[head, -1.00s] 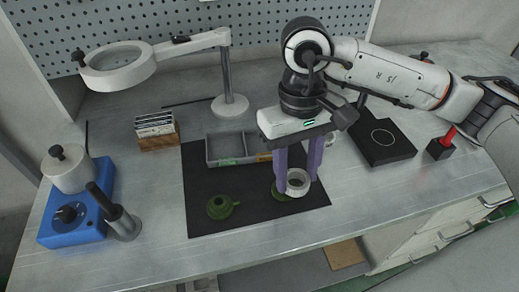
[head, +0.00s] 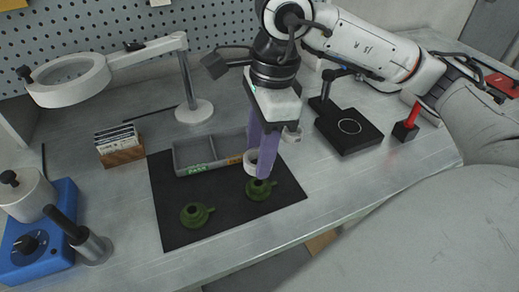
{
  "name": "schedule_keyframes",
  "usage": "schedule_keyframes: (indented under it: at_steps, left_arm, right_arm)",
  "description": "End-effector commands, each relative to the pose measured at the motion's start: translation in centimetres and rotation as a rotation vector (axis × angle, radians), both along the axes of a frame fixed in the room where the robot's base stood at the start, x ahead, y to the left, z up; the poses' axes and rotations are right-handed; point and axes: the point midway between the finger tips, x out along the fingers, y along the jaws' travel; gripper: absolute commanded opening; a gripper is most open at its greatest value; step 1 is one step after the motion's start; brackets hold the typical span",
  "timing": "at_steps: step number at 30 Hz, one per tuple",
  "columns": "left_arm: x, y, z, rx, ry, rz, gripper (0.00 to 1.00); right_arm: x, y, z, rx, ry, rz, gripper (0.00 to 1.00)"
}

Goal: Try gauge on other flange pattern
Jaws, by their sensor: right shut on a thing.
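Two green flange patterns lie on the black mat (head: 176,238): one nearer the front left (head: 195,215), one further right (head: 260,188). Each is a round flange with a raised middle and a small side stub. My right gripper (head: 257,165) comes down from above, its purple fingers shut on the pale ring gauge (head: 251,160). The fingers hide part of the ring. The gauge shows just behind the right pattern, apart from the left one; its exact height above the mat is hard to tell. My left gripper is out of view.
A grey two-compartment tray (head: 176,163) with green and orange labels stands at the mat's back. A small pale cup-like piece (head: 292,134) stands right of it. A magnifier lamp (head: 194,110), card block (head: 120,147), blue heater (head: 40,245) and black stand (head: 349,133) surround the mat.

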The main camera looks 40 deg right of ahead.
Motion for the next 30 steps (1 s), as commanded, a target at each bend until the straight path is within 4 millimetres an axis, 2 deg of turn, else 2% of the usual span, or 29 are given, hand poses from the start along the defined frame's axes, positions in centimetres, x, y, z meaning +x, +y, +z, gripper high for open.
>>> schedule_keyframes:
  at_steps: [4, 17, 30]
  left_arm:
    - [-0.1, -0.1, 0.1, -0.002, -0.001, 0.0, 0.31]
    - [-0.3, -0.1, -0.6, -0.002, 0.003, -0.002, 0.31]
    - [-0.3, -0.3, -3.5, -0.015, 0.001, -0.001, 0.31]
  right_arm:
    - [0.0, -0.1, 0.2, 0.001, -0.001, -0.058, 0.14]
    - [0.1, 0.0, 0.0, 0.003, -0.003, -0.055, 0.14]
    - [0.0, -0.1, -3.6, 0.003, -0.001, -0.053, 0.14]
